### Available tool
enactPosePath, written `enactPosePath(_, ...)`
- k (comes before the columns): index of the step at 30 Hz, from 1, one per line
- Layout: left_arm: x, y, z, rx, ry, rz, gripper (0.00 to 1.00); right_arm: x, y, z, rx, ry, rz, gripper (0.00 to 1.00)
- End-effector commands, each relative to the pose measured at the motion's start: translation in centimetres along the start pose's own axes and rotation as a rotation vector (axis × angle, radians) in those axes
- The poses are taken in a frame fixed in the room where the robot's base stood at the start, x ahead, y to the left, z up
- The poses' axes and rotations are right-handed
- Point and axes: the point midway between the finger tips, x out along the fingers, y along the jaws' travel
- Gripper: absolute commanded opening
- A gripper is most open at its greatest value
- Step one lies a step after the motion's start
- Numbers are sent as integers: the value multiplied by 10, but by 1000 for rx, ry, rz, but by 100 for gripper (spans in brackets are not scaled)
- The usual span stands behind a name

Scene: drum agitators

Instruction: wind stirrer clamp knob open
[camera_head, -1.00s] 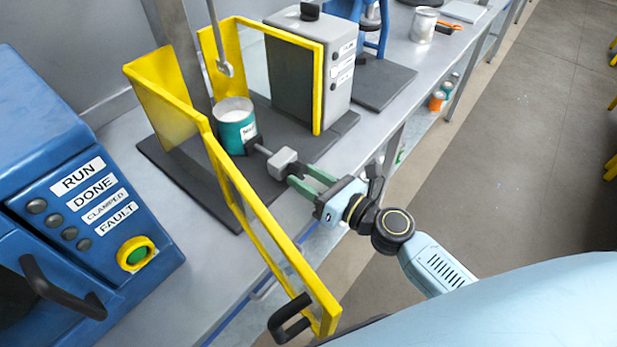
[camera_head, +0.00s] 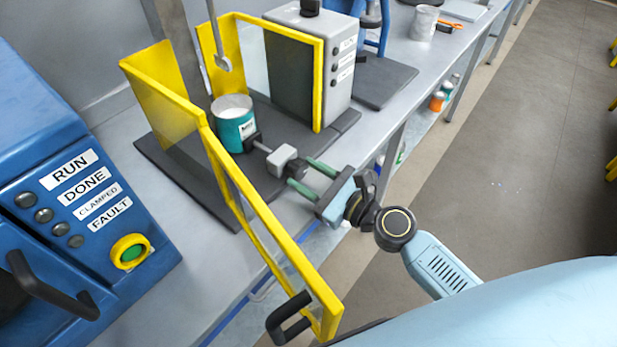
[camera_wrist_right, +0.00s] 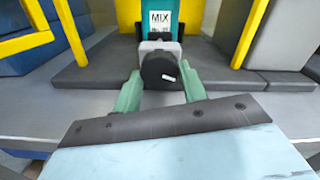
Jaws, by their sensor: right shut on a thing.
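The stirrer clamp is a grey block (camera_head: 281,158) with a screw and a dark pad (camera_head: 251,143) at the teal can (camera_head: 235,130); whether the pad touches the can is not clear. Its round black knob (camera_wrist_right: 160,68), with a white mark on its face, shows in the right wrist view. My right gripper (camera_head: 299,173) is shut on the knob, with a green finger on either side. It also shows in the right wrist view (camera_wrist_right: 161,82). In the head view the gripper partly hides the knob. My left gripper is not in view.
A yellow-framed guard door (camera_head: 262,225) with a black handle (camera_head: 289,318) stands open to the left of my right arm. A blue control panel (camera_head: 90,225) with a green button is at left. A grey box (camera_head: 340,75) stands behind the clamp. Open floor lies at right.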

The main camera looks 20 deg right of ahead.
Motion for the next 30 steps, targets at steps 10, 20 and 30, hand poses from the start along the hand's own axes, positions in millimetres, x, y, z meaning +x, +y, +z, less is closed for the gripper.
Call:
enactPosePath(10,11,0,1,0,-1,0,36,0,0,-1,-332,0,1,19)
enactPosePath(20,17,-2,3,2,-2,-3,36,0,-1,0,-647,-1,2,19)
enactPosePath(30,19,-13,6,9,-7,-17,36,0,-1,1,-969,0,1,19)
